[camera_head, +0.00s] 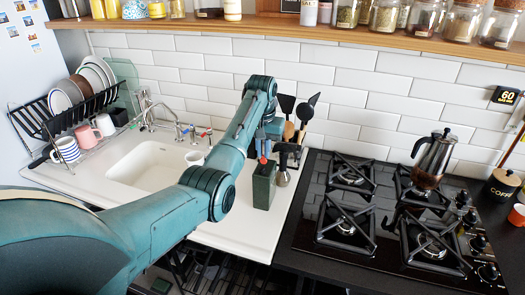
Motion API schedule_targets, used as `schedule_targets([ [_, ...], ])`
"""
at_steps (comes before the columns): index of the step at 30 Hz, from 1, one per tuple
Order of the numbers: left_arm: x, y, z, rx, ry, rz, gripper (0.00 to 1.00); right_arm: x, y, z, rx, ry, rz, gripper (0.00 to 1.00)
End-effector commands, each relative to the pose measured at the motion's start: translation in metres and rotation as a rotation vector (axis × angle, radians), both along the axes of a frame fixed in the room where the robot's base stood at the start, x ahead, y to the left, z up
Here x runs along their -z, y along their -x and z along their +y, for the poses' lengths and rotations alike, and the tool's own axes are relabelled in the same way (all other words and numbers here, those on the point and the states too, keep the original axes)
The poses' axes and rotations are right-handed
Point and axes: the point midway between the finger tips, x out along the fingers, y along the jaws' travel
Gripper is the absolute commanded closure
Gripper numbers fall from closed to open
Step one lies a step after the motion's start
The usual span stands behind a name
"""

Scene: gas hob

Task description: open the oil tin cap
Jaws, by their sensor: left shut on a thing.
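The oil tin (264,187) is a dark green upright box on the white counter, between the sink and the hob. My left arm reaches in from the left, and its gripper (264,151) is directly above the tin's top. It is shut on the cap, which is small and largely hidden by the fingers. A bit of red shows at the fingertips, just above the tin. I cannot tell whether the cap is still seated on the tin. My right gripper is not in view.
A small dark-topped metal item (282,178) stands close at the tin's right. Utensils (304,112) stand behind. The black gas hob (330,203) lies to the right, with a moka pot (433,160) on it. The sink (150,165) and dish rack (75,108) are left.

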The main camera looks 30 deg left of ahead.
Motion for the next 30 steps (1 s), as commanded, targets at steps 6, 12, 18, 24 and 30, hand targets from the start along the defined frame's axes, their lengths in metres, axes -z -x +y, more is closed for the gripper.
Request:
schedule_targets([
  [6,0.0013,-0.0031,0.0006,0.001,0.017,0.063,1.00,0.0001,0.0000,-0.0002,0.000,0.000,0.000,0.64],
  [12,0.0025,-0.0044,0.0012,0.001,0.025,0.096,1.00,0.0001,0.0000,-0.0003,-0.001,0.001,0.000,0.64],
  [18,0.0029,-0.0052,0.0014,0.001,0.028,0.107,1.00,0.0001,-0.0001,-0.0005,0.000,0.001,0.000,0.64],
  [24,0.0036,-0.0049,0.0013,0.001,0.029,0.110,1.00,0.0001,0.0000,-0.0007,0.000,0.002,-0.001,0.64],
  [30,0.0038,-0.0048,0.0012,0.001,0.029,0.111,0.89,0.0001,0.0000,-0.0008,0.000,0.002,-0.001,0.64],
])
